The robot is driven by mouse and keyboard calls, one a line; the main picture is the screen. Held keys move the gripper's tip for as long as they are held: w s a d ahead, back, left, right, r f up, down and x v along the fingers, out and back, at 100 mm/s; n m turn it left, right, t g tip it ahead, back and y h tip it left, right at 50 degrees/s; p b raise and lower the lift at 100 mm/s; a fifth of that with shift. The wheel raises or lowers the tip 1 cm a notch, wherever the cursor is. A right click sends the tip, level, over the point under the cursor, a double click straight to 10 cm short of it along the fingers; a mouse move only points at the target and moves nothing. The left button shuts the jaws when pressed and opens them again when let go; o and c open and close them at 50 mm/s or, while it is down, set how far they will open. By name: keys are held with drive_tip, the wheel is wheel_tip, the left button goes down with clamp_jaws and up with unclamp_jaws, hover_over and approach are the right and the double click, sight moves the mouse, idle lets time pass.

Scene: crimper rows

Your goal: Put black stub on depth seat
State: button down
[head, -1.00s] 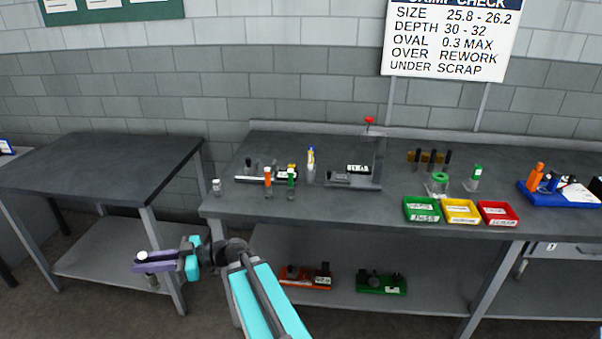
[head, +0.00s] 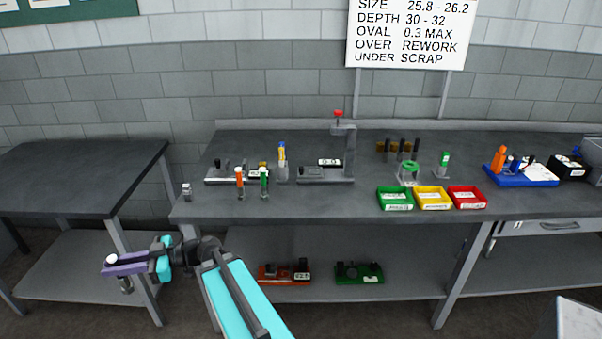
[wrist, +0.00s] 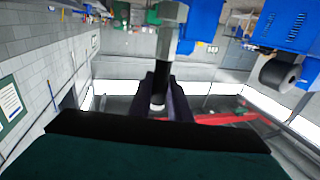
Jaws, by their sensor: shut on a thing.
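My gripper (head: 112,264) is out in front of the bench, at the lower left of the head view, low beside the left table. It is shut on the black stub, which shows in the wrist view as a dark body (wrist: 166,46) with a silver hex fitting and a pale end between the fingers. In the head view only the stub's white end and metal end show. A gauge stand with a red knob (head: 338,114) and a grey base (head: 326,176) stands on the bench.
A second gauge (head: 222,178), orange (head: 239,177) and green (head: 264,179) stubs stand left on the bench (head: 310,204). Green (head: 394,203), yellow (head: 432,203) and red (head: 466,202) bins sit along its front. The left table (head: 75,180) is bare.

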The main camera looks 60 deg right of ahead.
drive_tip(key=d+r+m+t+h, duration=0.2)
drive_tip(key=d+m+h, duration=0.15)
drive_tip(key=d, duration=0.75)
drive_tip(key=d+r+m+t+h+p, duration=0.15)
drive_tip(key=d+h, duration=0.35)
drive_tip(key=d, duration=0.6)
drive_tip(key=d+r+m+t+h, duration=0.1)
drive_tip(key=d+m+t+h, duration=0.25)
drive_tip(key=d, duration=0.75)
drive_tip(key=s+d+r+m+g+h, duration=0.1)
drive_tip(key=s+d+m+h, duration=0.2)
drive_tip(key=s+d, duration=0.3)
drive_tip(key=s+d+r+m+g+h+p, duration=0.1)
drive_tip(key=s+d+h, duration=0.5)
drive_tip(key=d, duration=0.9)
drive_tip(key=s+d+r+m+g+h, duration=0.2)
drive_tip(key=s+d+m+h, duration=0.2)
drive_tip(key=s+d, duration=0.4)
drive_tip(key=d+m, duration=0.1)
drive_tip(key=d, duration=0.1)
drive_tip(key=shift+d+r+m+g+h, duration=0.15)
drive_tip(key=shift+d+m+g+h, duration=0.15)
drive_tip(key=shift+d+m, duration=0.05)
